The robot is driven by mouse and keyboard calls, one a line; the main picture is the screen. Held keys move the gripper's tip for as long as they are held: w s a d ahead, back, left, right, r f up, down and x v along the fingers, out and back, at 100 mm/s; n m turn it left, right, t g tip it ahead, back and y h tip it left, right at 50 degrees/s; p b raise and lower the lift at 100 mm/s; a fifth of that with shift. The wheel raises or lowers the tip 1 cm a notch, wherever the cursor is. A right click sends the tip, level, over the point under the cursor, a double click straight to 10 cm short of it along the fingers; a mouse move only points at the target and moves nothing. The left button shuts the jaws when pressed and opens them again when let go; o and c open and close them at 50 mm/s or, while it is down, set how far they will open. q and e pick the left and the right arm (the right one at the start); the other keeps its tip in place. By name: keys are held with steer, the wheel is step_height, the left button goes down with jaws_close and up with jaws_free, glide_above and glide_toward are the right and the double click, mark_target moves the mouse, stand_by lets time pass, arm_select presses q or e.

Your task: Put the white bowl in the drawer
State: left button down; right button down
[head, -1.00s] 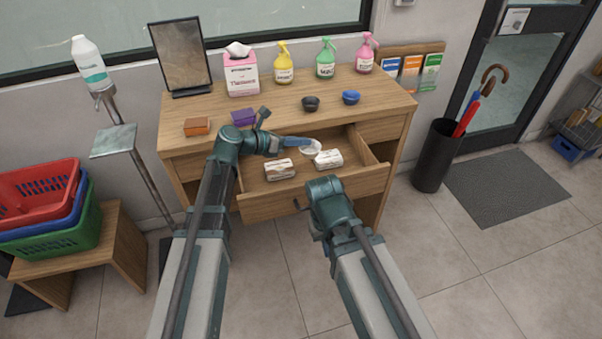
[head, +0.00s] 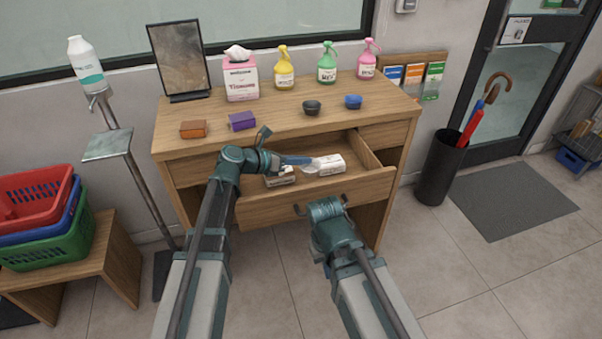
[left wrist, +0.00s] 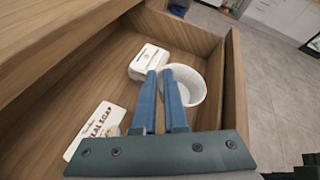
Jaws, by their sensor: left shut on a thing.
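The white bowl (head: 313,167) is inside the open drawer (head: 364,184), low between two soap boxes. Whether the bowl touches the drawer floor is unclear. My right gripper (head: 325,208) is at the drawer's front by the handle; its fingers cannot be made out.
One soap box (head: 280,177) lies left of the bowl, another (head: 331,163) close beside it. On the counter (head: 222,146) above are a dark bowl (head: 312,107), a blue bowl (head: 353,101), an orange box (head: 193,129) and a purple box (head: 242,121).

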arm_select(q)
steer(key=shift+f+b, duration=1.6)
steer(key=shift+f, duration=0.15)
steer(key=shift+f, duration=0.1)
steer(key=shift+f+b, duration=0.55)
steer(key=shift+b, duration=0.1)
steer(key=c, duration=1)
jaws_free()
steer(key=shift+o, duration=0.2)
